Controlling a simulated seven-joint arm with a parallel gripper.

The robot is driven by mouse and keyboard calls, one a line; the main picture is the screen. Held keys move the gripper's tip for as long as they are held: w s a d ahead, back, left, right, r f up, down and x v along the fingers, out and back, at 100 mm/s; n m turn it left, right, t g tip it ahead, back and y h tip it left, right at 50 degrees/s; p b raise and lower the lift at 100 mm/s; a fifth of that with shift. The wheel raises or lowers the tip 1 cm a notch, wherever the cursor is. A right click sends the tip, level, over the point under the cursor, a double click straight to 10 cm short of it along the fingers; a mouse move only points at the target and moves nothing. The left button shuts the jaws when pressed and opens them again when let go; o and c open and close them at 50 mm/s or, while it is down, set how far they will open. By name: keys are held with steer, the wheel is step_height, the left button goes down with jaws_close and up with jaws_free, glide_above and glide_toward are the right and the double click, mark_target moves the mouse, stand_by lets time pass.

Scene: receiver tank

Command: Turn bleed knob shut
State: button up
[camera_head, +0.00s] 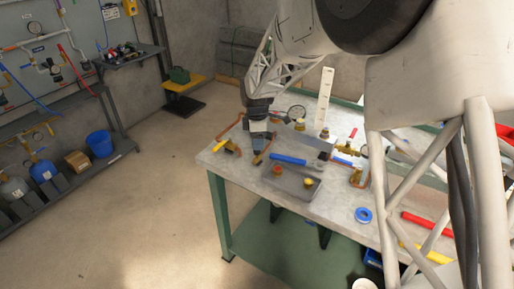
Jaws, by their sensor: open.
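My gripper (258,140) points down over the far left part of the workbench (239,178), at a copper pipe piece. Its fingers are small and dark here, open, with nothing clearly held. I cannot tell for sure which part is the bleed knob. A yellow-topped fitting (299,124) and a round gauge (297,112) stand just right of my gripper. A brass valve with a red handle (349,142) is further right. My arm hides part of the bench, and no receiver tank is clearly visible.
A grey tray (284,189) holds small orange and yellow parts, with a blue-handled tool (289,160) at its back edge. A blue tape roll (363,215) and a red-handled tool (426,223) lie nearer. A white upright strip (325,97) stands behind. The floor at left is clear.

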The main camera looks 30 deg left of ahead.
steer(key=shift+f, duration=1.85)
steer(key=shift+c, duration=0.5)
steer(key=c, duration=0.8)
steer(key=shift+c, duration=0.2)
steer(key=shift+m, duration=0.4)
